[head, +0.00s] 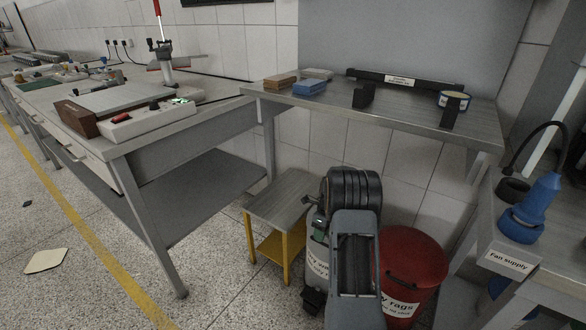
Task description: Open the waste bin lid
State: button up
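A red round bin (413,250) stands on the floor right of my arm. Its red top looks closed, and its white label reads "...y rags", partly cut off by my arm.
A small yellow-legged stand (285,200) is left of the pale container. A grey shelf table (385,118) overhangs behind. A workbench (190,125) is at left, and a bench with a blue device (530,210) is at right. Floor at lower left is mostly clear, with a pale sheet (46,260).

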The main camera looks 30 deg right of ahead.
jog(key=a+p+v, duration=0.1)
jog(key=p+v, duration=0.3)
jog(key=v, duration=0.9)
jog(key=s+a+r+n+h+p, duration=0.1)
jog(key=a+r+n+p, duration=0.4)
jog(key=r, duration=0.6)
jog(key=s+a+r+n+t+p, duration=0.1)
jog(key=s+a+r+n+p, duration=0.3)
jog(key=r, duration=0.7)
jog(key=shift+a+n+t+h+p, duration=0.35)
jog(key=shift+a+n+p, duration=0.7)
jog(key=shift+a+n, duration=1.4)
jog(key=shift+s, duration=0.1)
